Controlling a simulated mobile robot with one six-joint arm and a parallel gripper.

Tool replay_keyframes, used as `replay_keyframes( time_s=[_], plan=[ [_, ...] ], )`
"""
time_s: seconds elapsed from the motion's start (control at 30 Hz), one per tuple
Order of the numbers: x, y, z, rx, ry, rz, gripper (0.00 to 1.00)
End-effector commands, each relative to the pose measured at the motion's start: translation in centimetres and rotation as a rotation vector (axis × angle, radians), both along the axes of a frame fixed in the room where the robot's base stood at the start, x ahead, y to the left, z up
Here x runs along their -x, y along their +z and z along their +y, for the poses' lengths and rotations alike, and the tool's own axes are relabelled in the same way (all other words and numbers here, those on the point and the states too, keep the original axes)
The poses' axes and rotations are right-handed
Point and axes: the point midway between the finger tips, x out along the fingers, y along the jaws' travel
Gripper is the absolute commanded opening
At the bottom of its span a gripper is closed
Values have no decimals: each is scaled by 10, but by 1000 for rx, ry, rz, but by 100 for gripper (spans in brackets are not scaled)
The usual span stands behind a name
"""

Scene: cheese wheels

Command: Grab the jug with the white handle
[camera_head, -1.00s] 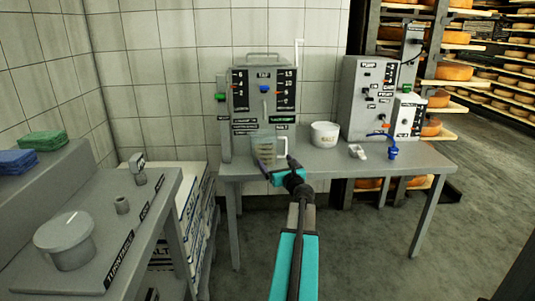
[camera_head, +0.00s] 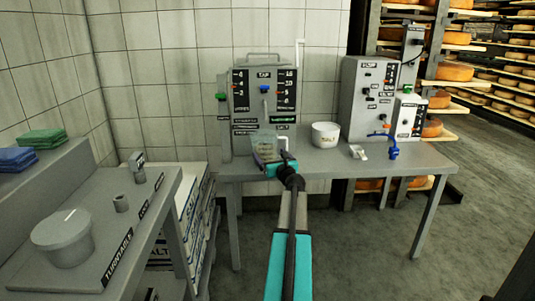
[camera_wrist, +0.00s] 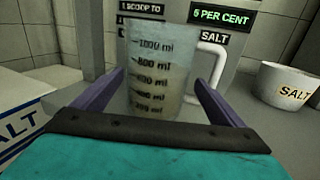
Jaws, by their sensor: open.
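The clear measuring jug (camera_wrist: 160,75) has dark millilitre marks and a white handle (camera_wrist: 212,65) on its right side. It stands upright on the grey table in front of the tap machine, and it also shows in the head view (camera_head: 264,148). My gripper (camera_wrist: 158,95) is open, with one purple finger on each side of the jug. The right finger lies below the handle in the picture. I cannot tell whether the fingers touch the jug. Its base is hidden behind the gripper's dark edge.
The tap machine (camera_head: 240,102) stands right behind the jug. A white salt bowl (camera_head: 325,135) is to its right. The pump machine (camera_head: 362,95), a white scoop (camera_head: 358,152) and a blue part (camera_head: 392,148) are farther right on the grey table (camera_head: 335,165). Salt sacks (camera_wrist: 22,118) lie left.

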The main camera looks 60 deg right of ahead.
Motion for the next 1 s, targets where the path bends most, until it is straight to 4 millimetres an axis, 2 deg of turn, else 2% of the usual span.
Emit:
replay_keyframes(
  time_s=[0.27,0.8,1.0],
  plan=[
    [-2,0,-2,0,0,0,92],
    [-37,1,-28,1,-1,-1,92],
    [-42,1,-31,0,-2,0,92]
  ],
)
